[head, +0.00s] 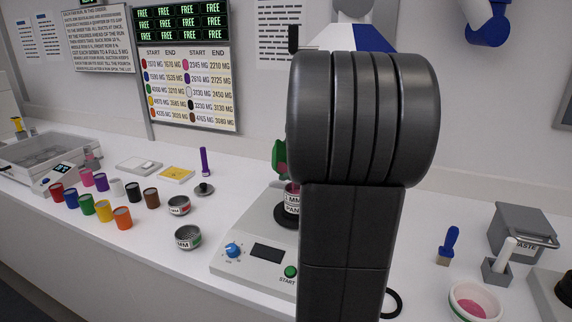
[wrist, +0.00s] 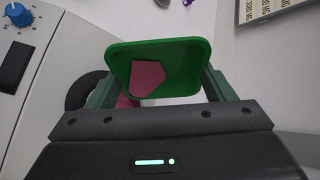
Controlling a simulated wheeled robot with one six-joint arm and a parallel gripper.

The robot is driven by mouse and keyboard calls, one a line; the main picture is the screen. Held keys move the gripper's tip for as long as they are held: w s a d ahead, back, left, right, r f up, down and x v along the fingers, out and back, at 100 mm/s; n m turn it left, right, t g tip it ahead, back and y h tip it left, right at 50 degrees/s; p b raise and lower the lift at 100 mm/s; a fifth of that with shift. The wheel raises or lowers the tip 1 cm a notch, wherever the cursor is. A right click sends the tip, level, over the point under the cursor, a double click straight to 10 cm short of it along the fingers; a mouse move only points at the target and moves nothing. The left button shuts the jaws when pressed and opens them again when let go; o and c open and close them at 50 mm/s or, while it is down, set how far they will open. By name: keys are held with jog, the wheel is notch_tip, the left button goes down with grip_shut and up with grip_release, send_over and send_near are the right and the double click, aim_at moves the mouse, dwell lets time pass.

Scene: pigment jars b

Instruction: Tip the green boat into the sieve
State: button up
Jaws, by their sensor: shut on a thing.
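My gripper (wrist: 158,82) is shut on the green boat (wrist: 187,88), with one finger at each side of it. The boat is tilted, and a pink patch of powder (wrist: 147,78) lies inside it. In the head view a part of the green boat (head: 279,156) shows at the left of my arm, above the sieve (head: 291,194). The sieve stands on a pan on the shaker's dark plate, half hidden by my arm. Pink shows between the boat and the sieve; I cannot tell whether it is falling powder.
The white shaker (head: 262,255) has a blue knob and a green start button. Left of it stand two labelled sieves (head: 188,237) and several coloured jars (head: 122,217). At right are a bowl with pink powder (head: 474,302), a brush (head: 448,246) and a waste bin (head: 520,232).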

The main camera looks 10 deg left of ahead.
jog(key=shift+d+y+b, duration=0.45)
jog(key=shift+y+b, duration=0.25)
jog(key=shift+b, duration=0.35)
jog(key=shift+s+d+f+m+t+y+b, duration=0.1)
jog(key=shift+d+m+t+y+b, duration=0.2)
jog(key=shift+y+b, duration=0.5)
jog(key=shift+s+d+m+t+y+b, duration=0.1)
jog(key=shift+d+t+y+b, duration=0.3)
jog(key=shift+b, duration=0.65)
jog(key=shift+s+d+f+m+t+y+b, duration=0.15)
jog(key=shift+d+t+y+b, duration=0.25)
jog(key=shift+y+b, duration=0.6)
jog(key=shift+d+f+m+t+y+b, duration=0.2)
jog(key=shift+d+y+b, duration=0.25)
jog(key=shift+b, duration=0.95)
jog(key=shift+s+d+f+m+t+y+b, duration=0.1)
jog(key=shift+d+m+t+y+b, duration=0.25)
jog(key=shift+y+b, duration=0.65)
jog(key=shift+d+b, duration=0.2)
jog(key=shift+b, duration=0.15)
jog(key=shift+r, duration=0.1)
